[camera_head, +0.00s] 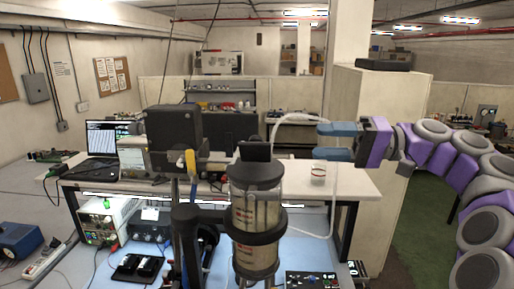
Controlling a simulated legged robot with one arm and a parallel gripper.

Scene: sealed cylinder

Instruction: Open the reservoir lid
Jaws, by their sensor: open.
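The reservoir (256,215) is an upright clear cylinder held in a dark ring clamp on a stand, low in the middle of the view. Its dark round lid (257,176) sits on top and looks closed. A black block-like piece (255,151) stands up at the lid's back edge. My gripper (320,142) has two blue fingers pointing left, one above the other, with a gap between them. It is open and empty, to the right of and higher in the picture than the lid, apart from it.
A white workbench (345,183) runs behind the reservoir, with a laptop (102,138) and a small cup-like container (318,174). A black box (174,127) on the stand rises left of the lid. A pale tube (333,205) loops near my gripper. A pillar (345,98) stands behind it.

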